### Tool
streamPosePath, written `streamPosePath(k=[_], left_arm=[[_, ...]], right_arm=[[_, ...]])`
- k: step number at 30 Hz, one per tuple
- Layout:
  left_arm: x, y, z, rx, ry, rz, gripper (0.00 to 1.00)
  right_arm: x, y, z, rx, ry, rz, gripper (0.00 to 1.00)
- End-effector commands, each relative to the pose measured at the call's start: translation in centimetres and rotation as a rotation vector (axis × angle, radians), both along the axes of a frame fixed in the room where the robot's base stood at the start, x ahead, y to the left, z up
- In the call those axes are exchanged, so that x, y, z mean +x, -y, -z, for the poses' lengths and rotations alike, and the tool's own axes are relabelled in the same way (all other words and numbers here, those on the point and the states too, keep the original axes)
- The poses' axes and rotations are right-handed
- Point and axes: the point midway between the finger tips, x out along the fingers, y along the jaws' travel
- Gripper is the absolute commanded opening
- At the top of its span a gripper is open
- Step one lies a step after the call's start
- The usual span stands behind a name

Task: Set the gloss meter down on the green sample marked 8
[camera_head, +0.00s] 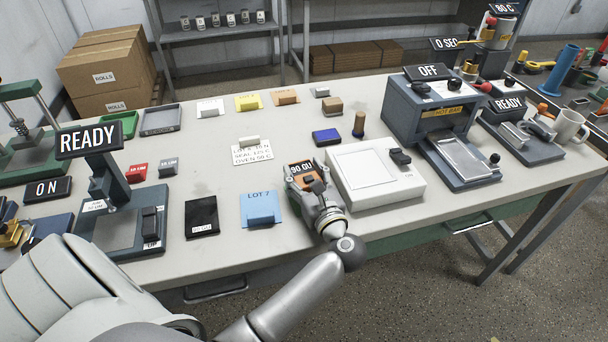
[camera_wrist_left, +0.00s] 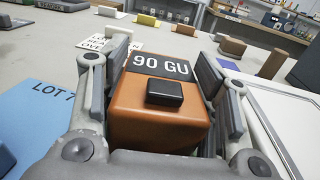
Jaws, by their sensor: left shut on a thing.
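The gloss meter (camera_head: 304,178) is an orange-brown box with a black display reading 90 GU and a black button. My left gripper (camera_head: 311,187) is shut on it, with one finger on each side; the left wrist view shows the meter (camera_wrist_left: 160,118) between the fingers. It is over the table between the blue LOT 7 card (camera_head: 259,206) and the white flat device; I cannot tell whether it touches the table. I cannot make out a green sample marked 8 in either view. My right gripper is not in view.
The white flat device (camera_head: 375,174) is close right of my gripper. A black tile (camera_head: 202,217) lies left of the blue card. Behind are a white note (camera_head: 258,154), a dark blue block (camera_head: 326,137) and several coloured cards. Bare table shows between them.

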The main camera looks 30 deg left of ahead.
Motion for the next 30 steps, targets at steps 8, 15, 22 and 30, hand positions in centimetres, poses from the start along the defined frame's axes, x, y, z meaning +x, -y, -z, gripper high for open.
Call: streamPosePath(k=[8,15,22,30], left_arm=[[0.0,0.0,0.1,0.0,-0.001,0.0,0.65],[0.0,0.0,0.1,-0.001,-0.002,0.0,0.8],[-0.2,0.2,0.2,-0.002,-0.004,0.0,0.8],[-2.4,3.4,0.3,-0.006,-0.005,0.001,0.8]], right_arm=[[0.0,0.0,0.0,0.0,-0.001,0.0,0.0],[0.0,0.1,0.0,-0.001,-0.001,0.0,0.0],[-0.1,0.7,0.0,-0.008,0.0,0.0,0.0],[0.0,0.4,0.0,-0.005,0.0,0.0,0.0]])
